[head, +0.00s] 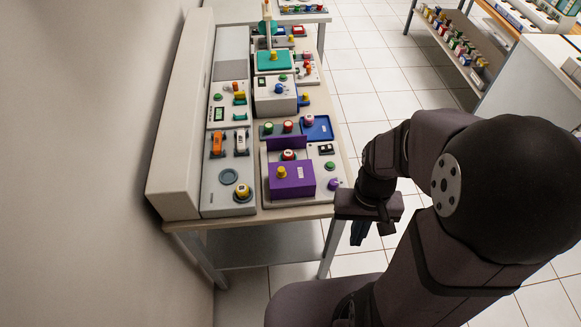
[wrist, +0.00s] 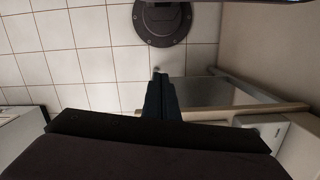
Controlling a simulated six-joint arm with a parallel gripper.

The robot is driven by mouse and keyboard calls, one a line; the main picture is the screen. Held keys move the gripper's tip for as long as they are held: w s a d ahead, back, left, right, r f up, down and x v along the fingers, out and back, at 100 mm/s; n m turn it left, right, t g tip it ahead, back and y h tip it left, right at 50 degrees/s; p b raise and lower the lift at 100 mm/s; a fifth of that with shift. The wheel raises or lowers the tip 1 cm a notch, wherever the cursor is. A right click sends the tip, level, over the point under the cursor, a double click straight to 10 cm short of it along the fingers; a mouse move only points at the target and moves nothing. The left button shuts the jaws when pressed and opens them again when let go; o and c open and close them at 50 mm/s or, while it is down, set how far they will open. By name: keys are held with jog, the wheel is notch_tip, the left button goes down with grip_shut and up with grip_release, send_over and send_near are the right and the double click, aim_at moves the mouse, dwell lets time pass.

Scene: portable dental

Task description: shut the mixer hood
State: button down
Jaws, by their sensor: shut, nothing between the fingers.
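No label shows which unit is the mixer, and I cannot tell which cover is its hood. A purple box-shaped cover (head: 292,181) with a yellow knob sits on the near unit, in front of an upright purple panel (head: 287,143). Farther back are a white box (head: 274,95) with a blue knob and a teal cover (head: 274,61) with a yellow knob. My gripper (head: 357,234) is shut and empty, off the table's near right corner and pointing down. In the wrist view its fingers (wrist: 161,95) are together over the floor.
The table (head: 240,218) is crowded with units, switches and knobs, and stands close to the wall on the left. A shelf of small bottles (head: 455,42) is at the back right. The tiled floor (head: 375,95) between them is clear.

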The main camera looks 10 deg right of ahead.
jog(key=s+d+r+n+h+p, duration=0.1)
jog(key=d+h, duration=0.1)
jog(key=d, duration=0.4)
jog(key=w+d+n+t+h+p, duration=0.2)
jog(key=w+d+n+t, duration=0.1)
jog(key=w+d+n, duration=0.5)
jog(key=w+a+n+t+y, duration=0.3)
jog(key=w+a+n, duration=0.3)
jog(key=w+a, duration=0.15)
jog(key=s+a+r+n+y, duration=0.1)
jog(key=a+r+n+y, duration=0.2)
jog(key=a+n+y, duration=0.75)
jog(key=m+h+b, duration=0.3)
jog(key=m+h, duration=0.1)
send_near(281, 178)
jog(key=f, duration=0.1)
jog(key=a+f, duration=0.1)
jog(key=f, duration=0.1)
jog(key=shift+a+f, duration=0.3)
jog(key=shift+f, duration=0.05)
jog(key=shift+w+a+f+p, duration=0.1)
jog(key=shift+w+a+p, duration=0.15)
jog(key=shift+w+p, duration=0.45)
jog(key=shift+w, duration=0.3)
